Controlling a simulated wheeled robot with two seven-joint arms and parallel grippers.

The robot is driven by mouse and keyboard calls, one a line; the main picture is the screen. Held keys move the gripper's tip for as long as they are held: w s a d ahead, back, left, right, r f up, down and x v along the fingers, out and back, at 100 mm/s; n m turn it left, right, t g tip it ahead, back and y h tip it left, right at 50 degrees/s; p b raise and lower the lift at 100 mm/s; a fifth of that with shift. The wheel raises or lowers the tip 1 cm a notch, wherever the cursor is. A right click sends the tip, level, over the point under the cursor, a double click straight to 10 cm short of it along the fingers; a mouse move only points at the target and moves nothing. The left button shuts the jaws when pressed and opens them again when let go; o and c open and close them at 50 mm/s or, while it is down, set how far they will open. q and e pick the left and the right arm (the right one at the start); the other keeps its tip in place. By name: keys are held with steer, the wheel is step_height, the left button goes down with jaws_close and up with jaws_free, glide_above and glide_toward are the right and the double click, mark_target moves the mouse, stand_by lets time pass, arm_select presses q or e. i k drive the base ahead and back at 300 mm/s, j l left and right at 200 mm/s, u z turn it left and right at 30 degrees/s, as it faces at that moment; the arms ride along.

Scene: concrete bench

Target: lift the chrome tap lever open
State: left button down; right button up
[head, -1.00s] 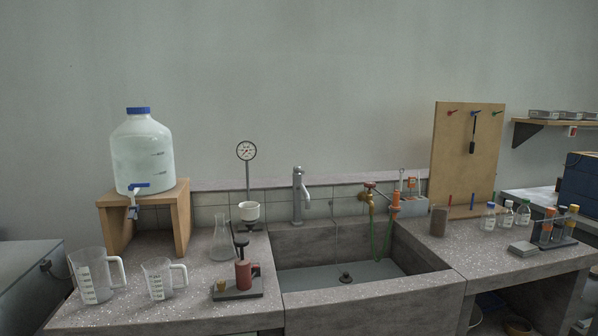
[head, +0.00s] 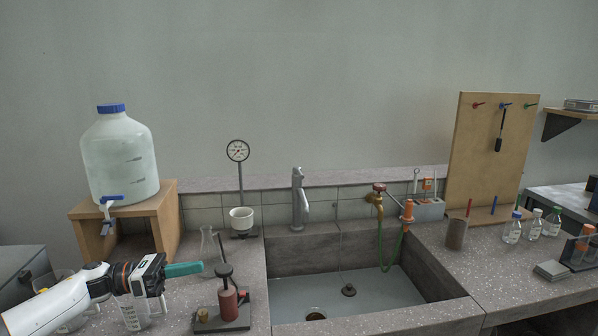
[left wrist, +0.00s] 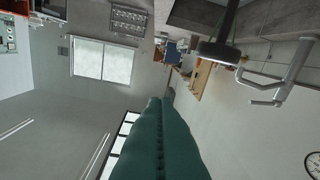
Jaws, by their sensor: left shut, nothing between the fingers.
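The chrome tap (head: 299,205) stands upright at the back edge of the sink, with its short lever (head: 297,172) on top and its spout turned down to the right. The lever looks lowered, but it is small here. My left gripper (head: 202,267) is shut and empty, its teal fingers pointing right over the left part of the bench. It is well to the left of the tap, apart from it. In the left wrist view the teal fingers (left wrist: 160,100) lie together, and the tap (left wrist: 285,78) shows at the right, tilted. My right gripper is not in view.
A glass flask (head: 210,246), a red-brown hand pump (head: 228,302) and a gauge stand (head: 240,180) are near my left gripper. A brass valve with a green hose (head: 388,250) is right of the tap. The air above the sink (head: 375,290) is clear.

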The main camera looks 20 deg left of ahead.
mark_target(297, 169)
steer(key=i, duration=1.4)
